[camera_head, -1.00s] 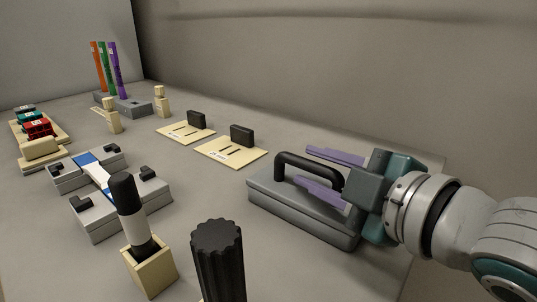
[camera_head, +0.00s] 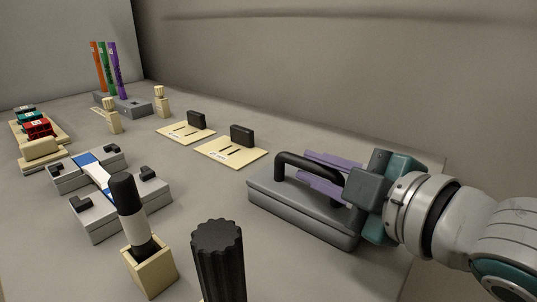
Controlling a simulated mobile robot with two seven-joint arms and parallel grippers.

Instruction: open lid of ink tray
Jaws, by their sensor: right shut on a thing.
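The ink tray (camera_head: 285,207) is a grey flat box at the right of the table, with its lid lying flat on it. A black arched handle (camera_head: 294,158) stands on the lid. My right gripper (camera_head: 322,174) comes in from the right, with its two purple fingers on either side of the handle's right part. It is shut on the handle. The gripper body hides the right end of the tray. My left gripper is not in view.
Two cream plates with black blocks (camera_head: 231,152) lie behind and left of the tray. A black ridged knob (camera_head: 218,255) and a black-and-white stamp in a cream holder (camera_head: 150,271) stand in front. A grey clamp fixture (camera_head: 110,190) is at left. A wall rises behind.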

